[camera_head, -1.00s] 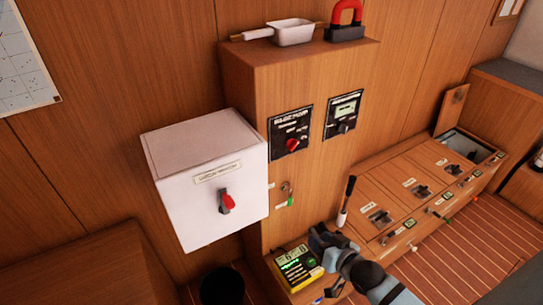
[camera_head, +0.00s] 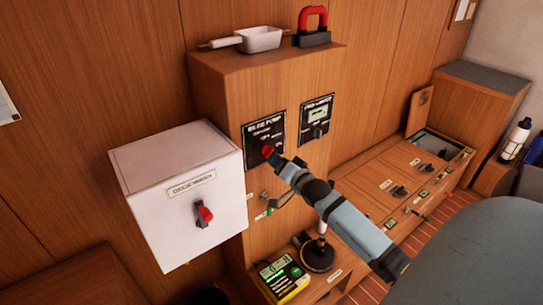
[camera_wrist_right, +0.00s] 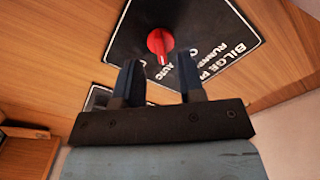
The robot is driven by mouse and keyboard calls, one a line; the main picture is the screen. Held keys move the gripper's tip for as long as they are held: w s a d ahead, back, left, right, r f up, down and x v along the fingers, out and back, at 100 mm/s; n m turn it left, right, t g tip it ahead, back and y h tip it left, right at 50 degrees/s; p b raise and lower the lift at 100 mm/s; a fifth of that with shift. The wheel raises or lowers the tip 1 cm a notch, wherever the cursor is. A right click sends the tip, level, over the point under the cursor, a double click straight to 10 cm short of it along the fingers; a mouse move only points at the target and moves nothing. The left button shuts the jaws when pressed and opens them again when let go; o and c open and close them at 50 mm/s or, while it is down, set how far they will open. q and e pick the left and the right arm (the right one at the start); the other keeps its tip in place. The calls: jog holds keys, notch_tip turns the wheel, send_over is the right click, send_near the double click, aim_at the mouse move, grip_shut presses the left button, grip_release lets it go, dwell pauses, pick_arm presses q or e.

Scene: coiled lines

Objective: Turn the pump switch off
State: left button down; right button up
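The pump switch is a red knob (camera_head: 267,150) on a black panel (camera_head: 252,130) labelled "BILGE PUMP", on the front of the wooden cabinet. In the right wrist view the red knob (camera_wrist_right: 160,42) sits on the black panel (camera_wrist_right: 205,25), just beyond my fingertips. My right gripper (camera_head: 278,160) is at the panel, close to the knob. In the wrist view the right gripper (camera_wrist_right: 156,72) is open, its two fingers apart with the knob lying between their lines. Whether a finger touches the knob cannot be told. My left gripper is not in view.
A white box (camera_head: 180,190) with another red switch (camera_head: 204,213) hangs left of the cabinet. A second black panel (camera_head: 318,112) is right of the pump panel. A white pan (camera_head: 261,39) and a red-handled object (camera_head: 312,28) stand on top. A yellow-green meter (camera_head: 284,277) is below.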

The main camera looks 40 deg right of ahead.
aim_at(268, 152)
jog(key=w, duration=0.3)
jog(key=shift+w+d, duration=0.15)
jog(key=shift+w, duration=0.05)
grip_shut()
